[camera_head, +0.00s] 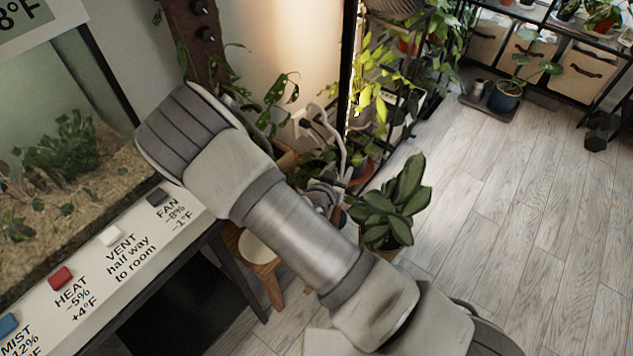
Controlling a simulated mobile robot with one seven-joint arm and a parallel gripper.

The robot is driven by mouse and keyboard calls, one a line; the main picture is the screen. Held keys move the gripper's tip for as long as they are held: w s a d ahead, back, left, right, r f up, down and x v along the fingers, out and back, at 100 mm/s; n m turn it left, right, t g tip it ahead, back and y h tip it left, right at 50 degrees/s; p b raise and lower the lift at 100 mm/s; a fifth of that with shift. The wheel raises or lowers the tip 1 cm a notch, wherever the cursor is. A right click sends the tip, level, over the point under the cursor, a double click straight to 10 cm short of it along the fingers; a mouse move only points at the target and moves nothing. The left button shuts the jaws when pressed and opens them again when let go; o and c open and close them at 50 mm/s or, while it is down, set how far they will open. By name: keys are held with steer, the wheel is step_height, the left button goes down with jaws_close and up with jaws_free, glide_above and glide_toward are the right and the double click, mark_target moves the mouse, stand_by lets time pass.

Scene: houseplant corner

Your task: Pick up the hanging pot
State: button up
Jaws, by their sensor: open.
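My arm crosses the middle of the head view and hides much of the corner behind it. A small grey part that looks like my gripper (325,194) shows just past the arm, among the plants; it is open, with its fingers small and partly hidden. I cannot single out the hanging pot for sure. A trailing green plant (277,97) shows beside the dark wooden wall board with black knobs (198,45); any pot under it is hidden behind my arm. I see nothing held.
A glass terrarium (65,150) and its labelled button panel (110,245) stand at left. A wooden stool (262,268) and a broad-leaved potted plant (392,205) stand near my arm. A plant shelf (345,75) rises behind. Wooden floor (500,220) at right is clear.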

steer(key=b+x, duration=0.2)
steer(key=x, duration=0.4)
steer(key=shift+f, duration=0.15)
jaws_close()
stand_by(1.3)
